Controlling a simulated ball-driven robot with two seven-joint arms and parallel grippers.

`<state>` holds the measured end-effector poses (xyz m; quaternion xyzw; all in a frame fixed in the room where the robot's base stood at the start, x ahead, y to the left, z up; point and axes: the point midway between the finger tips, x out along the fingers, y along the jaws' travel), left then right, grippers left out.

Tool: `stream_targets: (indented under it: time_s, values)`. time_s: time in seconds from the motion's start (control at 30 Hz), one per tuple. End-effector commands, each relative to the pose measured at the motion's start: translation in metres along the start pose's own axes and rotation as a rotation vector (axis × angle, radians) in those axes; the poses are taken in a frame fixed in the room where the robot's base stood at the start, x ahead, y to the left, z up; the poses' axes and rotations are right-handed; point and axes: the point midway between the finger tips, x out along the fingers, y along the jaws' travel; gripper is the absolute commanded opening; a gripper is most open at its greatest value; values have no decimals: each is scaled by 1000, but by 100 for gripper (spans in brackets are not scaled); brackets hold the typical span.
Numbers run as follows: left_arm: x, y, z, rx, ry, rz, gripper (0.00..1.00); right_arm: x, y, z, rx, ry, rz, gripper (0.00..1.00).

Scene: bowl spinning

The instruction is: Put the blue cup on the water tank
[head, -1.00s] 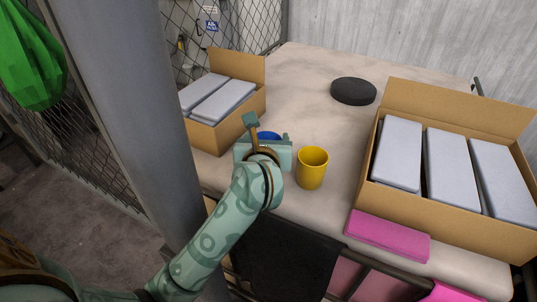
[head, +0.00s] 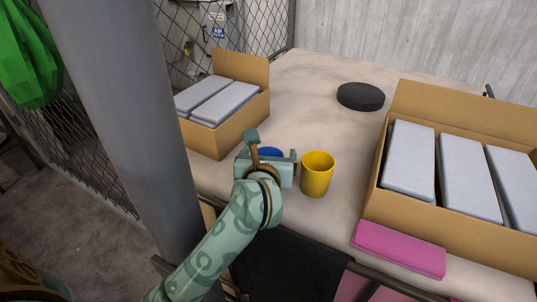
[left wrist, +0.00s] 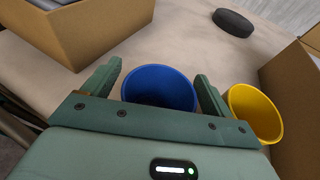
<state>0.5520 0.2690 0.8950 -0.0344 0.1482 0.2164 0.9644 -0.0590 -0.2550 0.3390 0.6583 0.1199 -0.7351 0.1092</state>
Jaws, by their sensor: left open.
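The blue cup (head: 270,153) stands on the table, mostly hidden in the head view behind my left gripper (head: 272,157). In the left wrist view the blue cup (left wrist: 158,88) shows its open, empty top. My left gripper (left wrist: 157,74) is open, with one finger on each side of the cup. The cup lies between the fingers, and I cannot tell whether they touch it. A yellow cup (head: 317,173) stands just right of the gripper. I cannot pick out a water tank for sure. My right gripper is not in view.
A cardboard box (head: 235,130) with grey blocks stands at left, and a larger one (head: 376,178) at right. A black round disc (head: 360,96) lies farther back. A pink block (head: 398,250) lies at the front edge. The table's middle is clear.

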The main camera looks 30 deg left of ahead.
Motion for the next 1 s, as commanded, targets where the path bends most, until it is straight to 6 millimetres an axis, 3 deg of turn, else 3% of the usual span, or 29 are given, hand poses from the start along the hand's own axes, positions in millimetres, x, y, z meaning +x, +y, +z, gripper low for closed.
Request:
stream_targets:
  time_s: [0.17,0.6,0.77,1.0]
  values:
    - [-10,0,5,0,0,-1,85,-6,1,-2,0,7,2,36]
    - [-105,0,5,-2,0,-1,85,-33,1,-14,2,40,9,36]
    - [-119,0,4,-1,0,0,85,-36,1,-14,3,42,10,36]
    - [-121,0,3,0,0,1,85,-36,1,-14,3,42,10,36]
